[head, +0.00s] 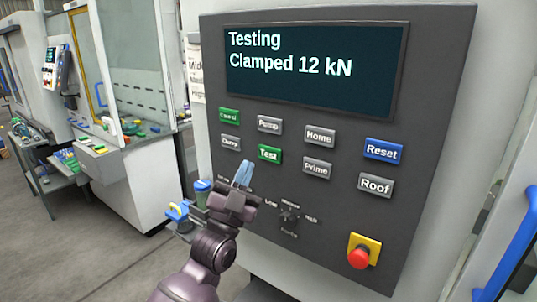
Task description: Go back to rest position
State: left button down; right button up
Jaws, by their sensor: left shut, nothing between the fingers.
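My left gripper (243,174) is in front of the dark control panel (335,228), just below the green Test button (269,154). Its blue fingertips are shut with nothing between them. I cannot tell whether they touch the panel. My arm comes up from the bottom of the head view. My right gripper is not in view. The panel's screen (312,72) reads "Testing" and "Clamped 12 kN". The Test button and the top left button (229,116) are green. A rotary knob (289,215) sits to the right of the gripper.
A red emergency stop (359,258) on a yellow plate is low on the panel. A blue handle (508,250) is at the right edge. A white machine (130,175) and a cart with small parts (35,160) stand at the left. The floor (75,245) at lower left is clear.

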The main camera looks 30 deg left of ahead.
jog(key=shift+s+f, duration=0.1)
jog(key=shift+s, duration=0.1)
pick_arm(q)
notch_tip(320, 180, down, 23)
jog(key=d+n+g, duration=0.3)
jog(key=n+g, duration=0.2)
jog(key=g, duration=0.4)
jog(key=s+d+f+n+g+b, duration=0.1)
jog(key=s+f+g, duration=0.5)
jog(key=s+f, duration=1.1)
notch_tip(320, 180, down, 3)
jog(key=shift+s+r+g, duration=0.2)
jog(key=shift+s+g, duration=0.1)
jog(key=shift+s, duration=0.1)
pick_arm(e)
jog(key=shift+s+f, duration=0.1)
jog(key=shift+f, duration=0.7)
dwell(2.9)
